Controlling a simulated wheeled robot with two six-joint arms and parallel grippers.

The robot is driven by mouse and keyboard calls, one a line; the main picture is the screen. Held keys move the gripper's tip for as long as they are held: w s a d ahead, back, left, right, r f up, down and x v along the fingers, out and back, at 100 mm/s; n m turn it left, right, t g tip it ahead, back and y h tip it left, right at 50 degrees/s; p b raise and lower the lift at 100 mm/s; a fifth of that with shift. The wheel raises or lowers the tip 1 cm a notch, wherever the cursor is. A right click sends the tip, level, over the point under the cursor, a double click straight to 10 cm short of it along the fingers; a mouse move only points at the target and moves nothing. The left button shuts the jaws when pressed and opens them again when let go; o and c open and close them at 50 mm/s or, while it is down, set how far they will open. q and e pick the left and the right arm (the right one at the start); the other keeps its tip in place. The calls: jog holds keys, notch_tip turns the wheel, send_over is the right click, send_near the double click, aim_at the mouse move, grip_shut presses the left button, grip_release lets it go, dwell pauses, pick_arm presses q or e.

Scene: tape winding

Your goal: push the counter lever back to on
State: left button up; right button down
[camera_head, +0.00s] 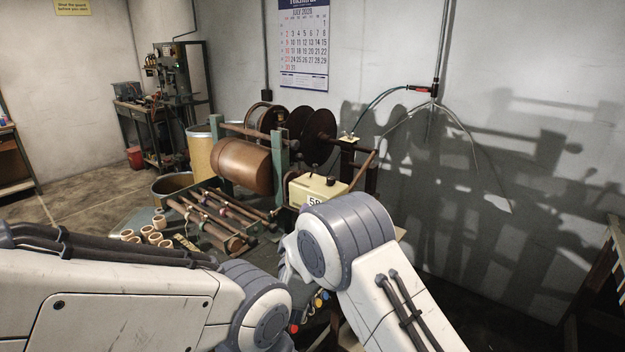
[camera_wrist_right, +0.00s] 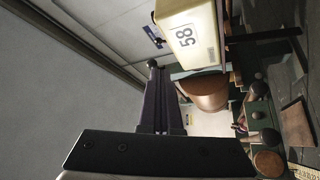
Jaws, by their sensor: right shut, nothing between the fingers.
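The counter (camera_head: 318,188) is a cream box beside the copper-coloured drum, in the middle of the head view. A dark knob (camera_head: 331,181) shows on its top; I cannot tell whether it is the lever or which way the lever is set. In the right wrist view the counter (camera_wrist_right: 190,30) appears sideways at the top, with a label reading 58. My right gripper (camera_wrist_right: 158,66) is shut and empty, its fingertips just below and left of the counter in that view; I cannot tell whether they touch. In the head view my right arm hides its gripper. My left gripper is out of view.
The copper-coloured drum (camera_head: 243,165) stands left of the counter, with dark discs (camera_head: 318,135) behind. Several rods (camera_head: 215,215) and small tan rings (camera_head: 155,235) lie in front. The wall (camera_head: 470,60) is close behind on the right. Coloured buttons (camera_head: 320,300) show between my arms.

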jog(key=p, duration=0.4)
send_near(314, 169)
jog(key=x, duration=0.6)
jog(key=shift+w+r, duration=0.25)
jog(key=shift+w, duration=0.05)
